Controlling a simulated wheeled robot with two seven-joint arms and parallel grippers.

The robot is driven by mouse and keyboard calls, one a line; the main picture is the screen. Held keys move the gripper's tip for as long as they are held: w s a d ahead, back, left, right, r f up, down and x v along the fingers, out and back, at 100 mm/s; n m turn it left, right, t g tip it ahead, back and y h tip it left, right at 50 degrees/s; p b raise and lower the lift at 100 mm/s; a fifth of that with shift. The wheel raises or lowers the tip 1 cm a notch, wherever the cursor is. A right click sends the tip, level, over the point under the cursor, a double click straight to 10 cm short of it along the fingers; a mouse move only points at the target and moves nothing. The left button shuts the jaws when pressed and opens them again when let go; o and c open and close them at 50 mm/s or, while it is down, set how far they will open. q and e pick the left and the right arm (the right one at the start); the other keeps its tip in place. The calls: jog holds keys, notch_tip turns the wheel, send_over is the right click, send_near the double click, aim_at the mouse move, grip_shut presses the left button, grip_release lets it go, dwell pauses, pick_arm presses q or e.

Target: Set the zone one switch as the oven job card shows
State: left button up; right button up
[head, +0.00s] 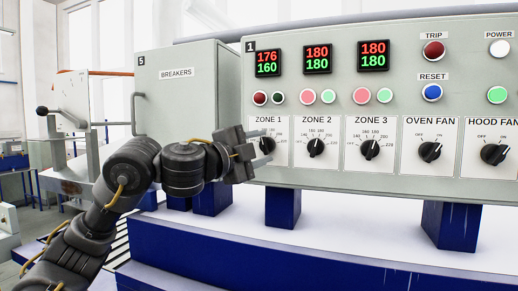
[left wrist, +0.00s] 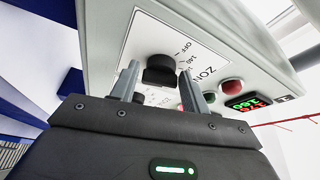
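The zone one switch is a black rotary knob (head: 268,145) on a white dial plate marked ZONE 1 (head: 270,121). My left gripper (head: 262,152) is at this knob and partly hides it. In the left wrist view the knob (left wrist: 160,68) sits between the two open fingertips of the left gripper (left wrist: 159,76). I cannot tell whether the fingers touch it, and its pointer is not clear. The zone one display (head: 267,63) reads red 176 over green 160. The oven job card is not in view. My right gripper is not in view.
To the right are the zone 2 knob (head: 316,148), zone 3 knob (head: 370,149), oven fan knob (head: 430,151) and hood fan knob (head: 494,154). Lamps and buttons sit above them. A grey breakers box (head: 180,105) stands left of the panel, close behind my left arm.

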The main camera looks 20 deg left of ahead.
pick_arm(q)
jog(key=shift+o, duration=1.3)
jog(key=shift+s, duration=0.15)
jog(key=shift+s+a+f, duration=0.1)
jog(key=shift+s+a, duration=0.1)
jog(key=shift+s, duration=0.15)
jog(key=r+b+v, duration=0.1)
jog(key=b+v, duration=0.3)
jog(key=v, duration=0.5)
jog(key=shift+s+a+f, duration=0.25)
jog(key=shift+s+f, duration=0.1)
jog(key=shift+f, duration=0.1)
